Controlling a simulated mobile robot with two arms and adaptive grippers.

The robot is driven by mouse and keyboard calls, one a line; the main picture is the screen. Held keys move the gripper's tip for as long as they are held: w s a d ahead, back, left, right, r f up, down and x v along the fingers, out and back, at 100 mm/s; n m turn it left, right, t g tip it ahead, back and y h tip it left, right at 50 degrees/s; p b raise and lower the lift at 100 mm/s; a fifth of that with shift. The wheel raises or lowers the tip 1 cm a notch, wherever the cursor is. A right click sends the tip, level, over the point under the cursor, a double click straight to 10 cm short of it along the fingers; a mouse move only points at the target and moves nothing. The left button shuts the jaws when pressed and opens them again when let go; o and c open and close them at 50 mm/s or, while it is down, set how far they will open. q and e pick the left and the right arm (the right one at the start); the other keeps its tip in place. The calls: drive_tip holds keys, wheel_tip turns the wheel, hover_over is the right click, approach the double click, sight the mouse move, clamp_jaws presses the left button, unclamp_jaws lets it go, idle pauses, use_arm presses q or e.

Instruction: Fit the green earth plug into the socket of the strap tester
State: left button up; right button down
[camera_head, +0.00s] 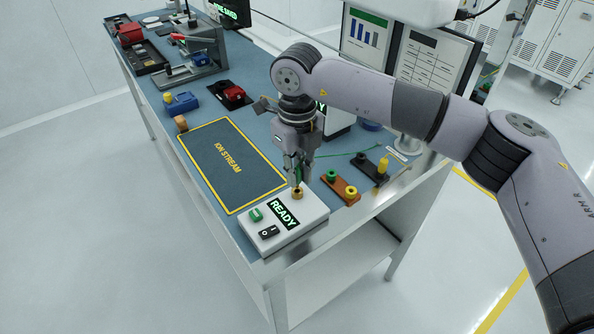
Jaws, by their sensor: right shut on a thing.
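The strap tester is a white box (311,208) at the front corner of the bench, with a lit READY display (284,213), a green button and a black switch. Its brass-coloured socket (297,193) is on the top at the back. My right gripper (298,177) points down right over this socket. It is shut on the green plug (299,172), which is mostly hidden between the fingers. The plug's lower end is close to the socket; I cannot tell whether it is in it. A thin green cord (345,154) runs off to the right. My left gripper is not in view.
A brown block (349,200) with green and yellow knobs stands right of the tester, and a black block (370,170) lies behind it. A dark ION STREAM mat (222,185) is left. Stands with charts and several tools occupy the back.

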sight(297, 168)
drive_tip(key=shift+f+b, duration=1.05)
drive_tip(key=shift+f, duration=0.35)
drive_tip(key=c, duration=1.5)
unclamp_jaws()
drive_tip(key=shift+r, duration=0.1)
wheel_tip(297, 168, up, 12)
